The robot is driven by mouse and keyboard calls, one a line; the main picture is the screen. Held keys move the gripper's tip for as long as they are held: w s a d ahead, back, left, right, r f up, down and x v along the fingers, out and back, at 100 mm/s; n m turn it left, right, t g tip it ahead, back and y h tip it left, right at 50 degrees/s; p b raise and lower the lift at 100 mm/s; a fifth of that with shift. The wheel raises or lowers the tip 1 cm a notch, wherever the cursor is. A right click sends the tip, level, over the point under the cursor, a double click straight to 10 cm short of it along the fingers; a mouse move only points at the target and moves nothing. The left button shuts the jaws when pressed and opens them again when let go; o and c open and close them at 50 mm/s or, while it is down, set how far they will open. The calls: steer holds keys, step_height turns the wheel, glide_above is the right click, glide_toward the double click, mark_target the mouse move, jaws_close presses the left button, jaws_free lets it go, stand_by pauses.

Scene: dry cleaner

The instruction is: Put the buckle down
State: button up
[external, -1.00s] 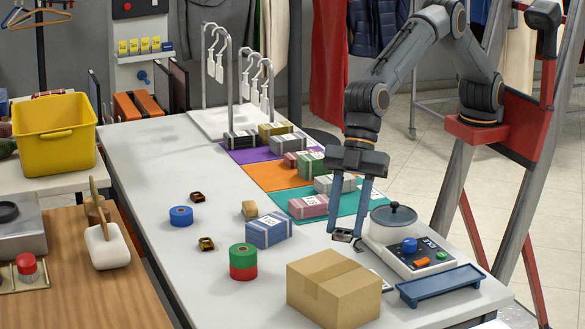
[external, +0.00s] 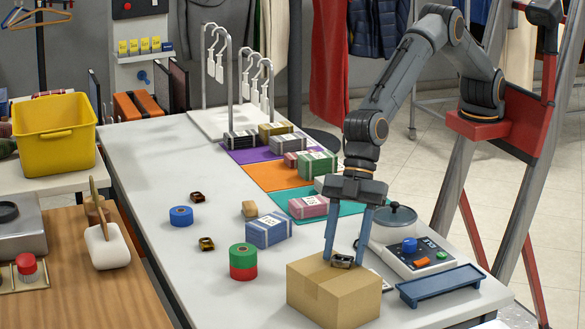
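A small dark metal buckle (external: 342,261) with a brassy tint appears to lie on top of the cardboard box (external: 335,298) near the table's front. My gripper (external: 344,260) points straight down over the box, with one finger on each side of the buckle. The fingers look spread a little wider than the buckle, so the gripper appears open around it. Exact contact between fingers, buckle and box top is too small to see. Two other buckles lie on the white table, one further back (external: 197,197) and one nearer (external: 206,244).
Green and red tape rolls (external: 243,262), a blue roll (external: 181,216) and a blue bundle (external: 269,230) lie to the left. Bundles on colored mats are behind.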

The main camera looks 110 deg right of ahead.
steer(key=shift+o, duration=0.6)
steer(key=shift+r, duration=0.25)
steer(key=b+v, duration=0.2)
steer(key=v, duration=1)
steer(key=shift+b, duration=0.3)
